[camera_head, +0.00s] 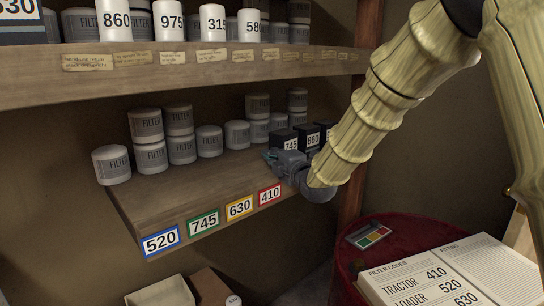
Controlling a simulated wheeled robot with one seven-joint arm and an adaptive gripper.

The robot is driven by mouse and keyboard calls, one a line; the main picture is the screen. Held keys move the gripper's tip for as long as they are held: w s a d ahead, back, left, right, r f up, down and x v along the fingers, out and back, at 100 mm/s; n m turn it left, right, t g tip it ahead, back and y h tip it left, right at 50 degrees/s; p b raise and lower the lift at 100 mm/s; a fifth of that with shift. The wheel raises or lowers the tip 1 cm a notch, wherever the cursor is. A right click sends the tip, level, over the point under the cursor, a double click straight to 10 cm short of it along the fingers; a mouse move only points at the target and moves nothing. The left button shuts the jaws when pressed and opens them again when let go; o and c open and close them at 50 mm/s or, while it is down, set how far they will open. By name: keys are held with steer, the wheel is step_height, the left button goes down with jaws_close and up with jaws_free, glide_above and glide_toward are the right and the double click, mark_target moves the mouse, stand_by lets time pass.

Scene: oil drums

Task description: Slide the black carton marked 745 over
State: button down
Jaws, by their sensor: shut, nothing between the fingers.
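The black carton marked 745 (284,135) stands on the lower shelf (200,187), at the left end of a short row of black cartons. Its lower part is hidden behind my gripper. My gripper (270,156) is shut and empty, low over the shelf and just in front of the carton, its fingers pointing left. I cannot tell whether it touches the carton. A green-framed 745 label (203,223) is on the shelf's front edge, left of the carton.
The black carton marked 860 (312,138) stands right of it. Several grey filter cans (150,157) stand left and behind. The shelf front is clear left of my gripper. The upper shelf (180,75) hangs above. A red drum (345,275) with an open book stands at lower right.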

steer(key=s+a+b, duration=0.1)
steer(key=s+a, duration=0.1)
steer(key=a, duration=0.1)
steer(key=shift+s+a+f+b, duration=0.1)
steer(key=shift+s+b, duration=0.3)
steer(key=b+v, duration=0.2)
steer(key=v, duration=0.7)
steer(key=s+d+f+m+g+h, duration=0.2)
steer(key=s+d+f+m, duration=0.2)
steer(key=f, duration=1)
steer(key=s+d+f+m+g+h, duration=0.1)
steer(key=s+d+f+m+g, duration=0.25)
steer(key=f, duration=1.05)
steer(key=s+d+f+m+g+h, duration=0.25)
steer(key=s+f+m, duration=0.2)
steer(key=f, duration=0.95)
steer(key=s+d+f+m+g+h, duration=0.1)
steer(key=s+d+f+m+g, duration=0.35)
steer(key=s+f, duration=1.05)
steer(key=s+d+f+m+g, duration=0.2)
steer(key=s+f+m, duration=0.1)
steer(key=s, duration=0.7)
steer(key=s+d+f+m+g+h, duration=0.1)
steer(key=s+d+f+m, duration=0.2)
steer(key=s, duration=0.8)
step_height(320, 180, down, 3)
steer(key=shift+r+m+g, duration=0.1)
steer(key=shift+m+g, duration=0.25)
steer(key=shift+m, duration=0.3)
steer(key=shift+a, duration=0.1)
